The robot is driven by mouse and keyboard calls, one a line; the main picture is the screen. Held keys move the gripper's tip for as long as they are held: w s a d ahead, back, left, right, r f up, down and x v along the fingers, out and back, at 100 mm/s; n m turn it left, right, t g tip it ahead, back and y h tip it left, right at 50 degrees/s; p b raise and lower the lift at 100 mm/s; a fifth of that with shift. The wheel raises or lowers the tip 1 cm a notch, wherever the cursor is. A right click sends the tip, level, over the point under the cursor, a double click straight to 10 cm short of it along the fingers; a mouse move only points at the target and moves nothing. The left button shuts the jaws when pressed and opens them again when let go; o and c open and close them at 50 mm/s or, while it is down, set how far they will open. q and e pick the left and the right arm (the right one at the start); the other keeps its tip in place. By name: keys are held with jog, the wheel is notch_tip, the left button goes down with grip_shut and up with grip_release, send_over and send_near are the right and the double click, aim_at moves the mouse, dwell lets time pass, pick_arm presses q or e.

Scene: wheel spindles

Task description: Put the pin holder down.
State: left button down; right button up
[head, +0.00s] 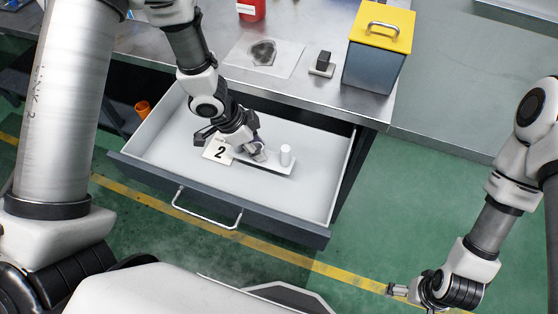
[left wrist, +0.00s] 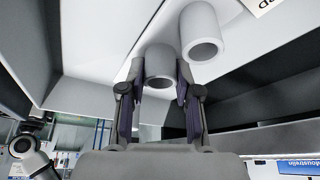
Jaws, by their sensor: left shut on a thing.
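The pin holder (head: 276,167) is a pale flat plate with upright round posts, inside the open drawer (head: 318,196). One white post (head: 286,154) stands clear at its right end. My left gripper (head: 258,152) reaches down into the drawer and is shut on another post, which shows between its fingers in the left wrist view (left wrist: 159,68). The free post (left wrist: 202,32) shows beside it there. I cannot tell whether the plate touches the drawer floor. My right gripper (head: 396,290) is far right, away from the drawer; its finger opening is unclear.
A white card marked 2 (head: 218,150) is in the drawer left of the holder. The drawer has low walls and a front handle (head: 205,218). On the bench above are a yellow-lidded box (head: 378,55), a small dark block (head: 323,62) and a red container (head: 251,9).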

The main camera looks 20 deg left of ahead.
aim_at(281, 161)
pick_arm(q)
jog(key=d, duration=0.6)
jog(key=shift+w+d+f+p, duration=0.1)
jog(key=shift+w+f+p, duration=0.05)
jog(key=shift+w+p, duration=0.15)
notch_tip(281, 161, down, 4)
jog(key=shift+r+b, duration=0.25)
jog(key=shift+b, duration=0.4)
jog(key=shift+w+f, duration=0.1)
jog(key=shift+f, duration=0.05)
jog(key=c, duration=0.8)
grip_release()
jog(key=shift+f, duration=0.1)
